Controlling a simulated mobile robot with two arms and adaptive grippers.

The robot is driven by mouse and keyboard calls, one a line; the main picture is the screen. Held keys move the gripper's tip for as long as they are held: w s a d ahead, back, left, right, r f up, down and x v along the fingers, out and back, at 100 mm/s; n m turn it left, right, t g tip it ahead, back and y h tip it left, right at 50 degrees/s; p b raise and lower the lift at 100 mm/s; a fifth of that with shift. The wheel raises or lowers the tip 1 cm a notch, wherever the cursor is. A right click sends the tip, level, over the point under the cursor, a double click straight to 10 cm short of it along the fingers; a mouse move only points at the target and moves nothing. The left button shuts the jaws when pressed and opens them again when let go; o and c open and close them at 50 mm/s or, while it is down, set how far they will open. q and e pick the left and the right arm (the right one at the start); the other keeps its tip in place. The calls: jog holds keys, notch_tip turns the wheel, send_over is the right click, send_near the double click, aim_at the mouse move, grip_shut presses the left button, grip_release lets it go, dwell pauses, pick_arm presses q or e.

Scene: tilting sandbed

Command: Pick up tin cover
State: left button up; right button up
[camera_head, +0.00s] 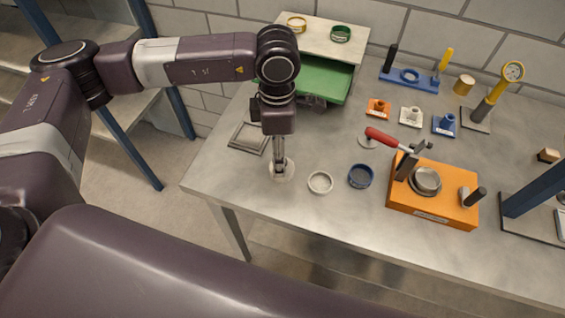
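My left gripper (279,163) points straight down near the left front of the grey metal table (225,178). Its fingertips are at a round, pale, low piece (289,174), possibly the tin cover, which lies on the table. The gripper partly hides this piece, and I cannot tell whether the fingers are closed on it or only over it. The fingers look narrow and close together. A white ring-shaped piece (320,190) and a blue round piece (360,184) lie just to the right. My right gripper is not in view.
An orange fixture (430,207) with a red-handled clamp (381,137) stands right of centre. A shelf unit with a green tray (325,80) stands behind my gripper. A flat square frame (248,138) lies left. Small blocks and gauges fill the back right.

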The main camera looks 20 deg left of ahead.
pick_arm(q)
jog(key=shift+f+p, duration=0.35)
jog(key=shift+f, duration=0.05)
notch_tip(320, 180, down, 4)
jog(key=shift+d+r+p, duration=0.15)
jog(key=shift+r+p, duration=0.1)
jog(key=shift+p, duration=0.65)
jog(key=shift+f, duration=0.5)
jog(key=c, duration=1.1)
